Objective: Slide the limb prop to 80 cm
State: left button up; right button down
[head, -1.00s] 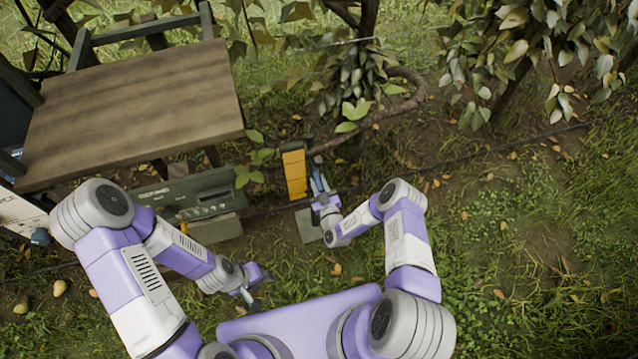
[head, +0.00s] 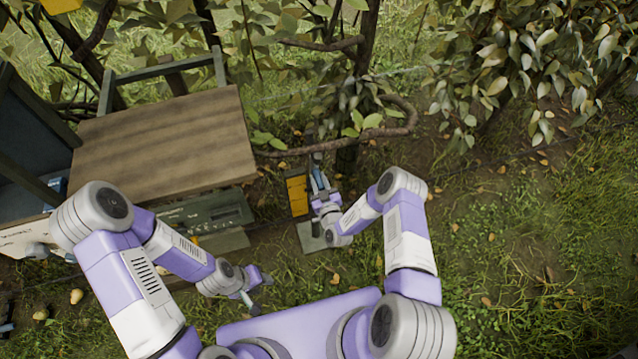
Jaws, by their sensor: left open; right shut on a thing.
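The limb prop (head: 297,194) has an orange scale panel and stands on a grey base plate (head: 311,238). Its upper part reaches toward a curved brown branch (head: 402,112); I cannot tell whether it touches it. My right gripper (head: 316,168) is shut on the prop, at the right side of the orange panel. The fingers partly hide what they grip, and the scale marks are too small to read. My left gripper (head: 257,290) is open and empty, low over the grass to the left and nearer to me.
A wooden table (head: 165,140) stands at the upper left, with a green box (head: 205,215) below its front edge. Leafy trees (head: 520,75) fill the back. Pears (head: 76,296) lie on the grass at lower left. The grass at right is open.

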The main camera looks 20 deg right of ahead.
notch_tip(320, 180, up, 5)
jog(key=shift+w+f+p, duration=0.1)
jog(key=shift+f+p, duration=0.1)
jog(key=shift+p, duration=0.75)
pick_arm(q)
notch_tip(320, 180, up, 3)
jog(key=shift+f, duration=0.1)
pick_arm(e)
jog(key=shift+w, duration=0.1)
jog(key=shift+r, duration=0.1)
jog(key=c, duration=0.9)
grip_release()
jog(key=shift+o, duration=0.2)
jog(key=shift+f, duration=0.2)
jog(key=shift+s, duration=0.3)
pick_arm(q)
jog(key=shift+r+p, duration=0.6)
jog(key=shift+r, duration=0.05)
pick_arm(e)
jog(key=s, duration=0.7)
jog(key=shift+s+d, duration=0.15)
